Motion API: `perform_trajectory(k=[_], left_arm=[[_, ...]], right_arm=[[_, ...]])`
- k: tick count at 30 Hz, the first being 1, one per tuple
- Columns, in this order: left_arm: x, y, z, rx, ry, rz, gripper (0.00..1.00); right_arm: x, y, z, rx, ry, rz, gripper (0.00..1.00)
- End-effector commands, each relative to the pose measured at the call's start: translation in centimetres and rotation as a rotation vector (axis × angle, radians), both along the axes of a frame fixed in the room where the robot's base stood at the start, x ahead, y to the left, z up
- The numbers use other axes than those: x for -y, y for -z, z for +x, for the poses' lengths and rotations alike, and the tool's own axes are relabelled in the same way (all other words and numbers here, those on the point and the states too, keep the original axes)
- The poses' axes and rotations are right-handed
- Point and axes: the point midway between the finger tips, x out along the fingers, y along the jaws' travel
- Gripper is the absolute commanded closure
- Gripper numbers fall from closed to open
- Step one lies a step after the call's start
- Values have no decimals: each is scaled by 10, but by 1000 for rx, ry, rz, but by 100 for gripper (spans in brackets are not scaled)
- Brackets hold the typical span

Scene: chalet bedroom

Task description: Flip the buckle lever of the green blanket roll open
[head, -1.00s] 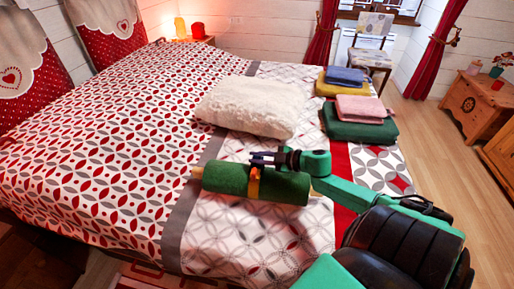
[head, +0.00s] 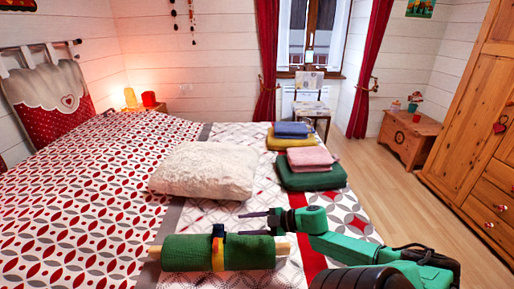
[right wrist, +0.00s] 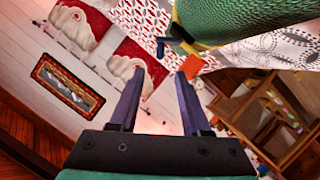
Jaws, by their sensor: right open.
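The green blanket roll (head: 190,254) lies on the near part of the bed, with a pale wooden rod showing at both ends. A yellow strap (head: 217,256) goes around it, with a small dark blue lever (head: 218,230) at its top. My right gripper (head: 241,223) is open and empty, its fingers pointing left, just right of the lever and apart from it. In the right wrist view, the open fingers (right wrist: 159,76) show below the roll (right wrist: 235,18), the blue lever (right wrist: 179,36) and an orange strap part (right wrist: 190,67). My left gripper is out of view.
A cream fluffy pillow (head: 205,170) lies behind the roll. Folded blankets, dark green (head: 312,179), pink (head: 311,159), yellow (head: 288,143) and blue (head: 293,129), are stacked at the bed's right side. Wooden floor beyond is clear.

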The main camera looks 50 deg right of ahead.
Motion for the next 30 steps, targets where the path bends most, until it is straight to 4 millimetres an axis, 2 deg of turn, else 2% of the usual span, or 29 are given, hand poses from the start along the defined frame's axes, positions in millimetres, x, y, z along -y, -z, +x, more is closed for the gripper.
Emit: perform_trajectory(k=[3, 6, 14, 15, 16, 17, 20, 22, 24, 25, 27, 29, 30], left_arm=[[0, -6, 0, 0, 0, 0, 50], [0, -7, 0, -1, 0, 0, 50], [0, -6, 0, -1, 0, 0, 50], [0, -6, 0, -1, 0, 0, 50], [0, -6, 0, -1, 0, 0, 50], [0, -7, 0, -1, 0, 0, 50], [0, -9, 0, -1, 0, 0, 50], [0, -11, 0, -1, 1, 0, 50], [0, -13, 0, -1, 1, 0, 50], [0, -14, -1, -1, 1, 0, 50], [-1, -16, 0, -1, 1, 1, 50], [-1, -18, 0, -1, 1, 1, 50], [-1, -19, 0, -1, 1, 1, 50]], right_arm=[[11, -8, -22, -2, 2, -1, 52], [15, -12, -32, 0, 0, -1, 52], [17, -12, -34, 0, 0, -1, 52], [16, -12, -33, 1, -3, -1, 37], [13, -13, -32, 5, -13, -1, 32], [6, -15, -29, 10, -35, -1, 32], [-48, -30, -9, 44, -218, -15, 32], [-108, -45, 3, 64, -442, -63, 32], [-165, -55, 5, 50, -693, -170, 32], [-184, -55, 2, 29, -792, -234, 32], [-208, -53, -2, -43, -977, -424, 32], [-209, -50, -1, -133, -1075, -623, 32], [-201, -50, 3, -205, -1105, -769, 32]])
